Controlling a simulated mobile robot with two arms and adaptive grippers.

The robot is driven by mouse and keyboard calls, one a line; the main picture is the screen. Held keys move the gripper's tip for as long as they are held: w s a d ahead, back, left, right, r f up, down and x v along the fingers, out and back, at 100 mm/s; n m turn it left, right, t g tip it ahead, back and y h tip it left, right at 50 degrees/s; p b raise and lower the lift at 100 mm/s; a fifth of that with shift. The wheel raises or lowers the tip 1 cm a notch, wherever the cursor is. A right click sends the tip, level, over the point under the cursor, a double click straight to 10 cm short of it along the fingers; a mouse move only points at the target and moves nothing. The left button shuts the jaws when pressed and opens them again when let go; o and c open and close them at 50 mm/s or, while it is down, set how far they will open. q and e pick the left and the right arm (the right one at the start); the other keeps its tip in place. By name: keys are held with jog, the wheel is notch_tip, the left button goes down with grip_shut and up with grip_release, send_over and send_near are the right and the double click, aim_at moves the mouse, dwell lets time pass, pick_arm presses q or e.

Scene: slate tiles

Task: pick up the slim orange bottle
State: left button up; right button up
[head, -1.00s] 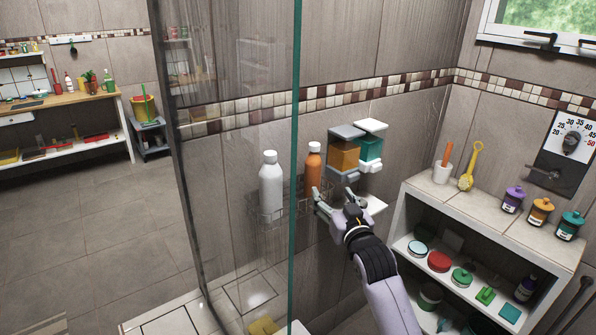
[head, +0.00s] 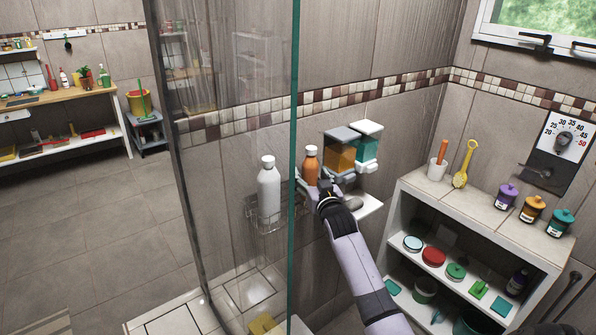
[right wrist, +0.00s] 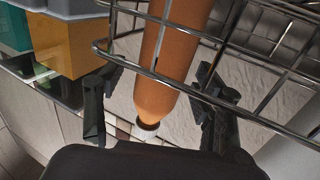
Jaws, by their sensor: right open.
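The slim orange bottle (head: 311,170) with a white cap stands upright in a wire basket on the tiled wall, beside the glass panel's edge. In the right wrist view the orange bottle (right wrist: 166,65) appears cap-down, between the spread fingers. My right gripper (head: 318,186) is at the bottle, covering its lower part in the head view. In the wrist view the right gripper (right wrist: 155,88) is open, one finger on each side of the bottle, with visible gaps. My left gripper is not in view.
A white bottle (head: 269,192) stands left of the orange one, seen through the glass panel (head: 296,100). The wire basket (right wrist: 250,75) crosses close to my fingers. Orange (head: 341,156) and teal (head: 366,148) dispensers hang just right. A tiled shelf unit (head: 480,212) stands at right.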

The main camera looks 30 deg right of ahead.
jog(key=shift+w+d+f, duration=0.1)
jog(key=shift+w+d, duration=0.1)
jog(key=shift+w, duration=0.35)
jog(key=shift+c, duration=0.3)
jog(key=c, duration=1.4)
jog(key=shift+c, duration=0.2)
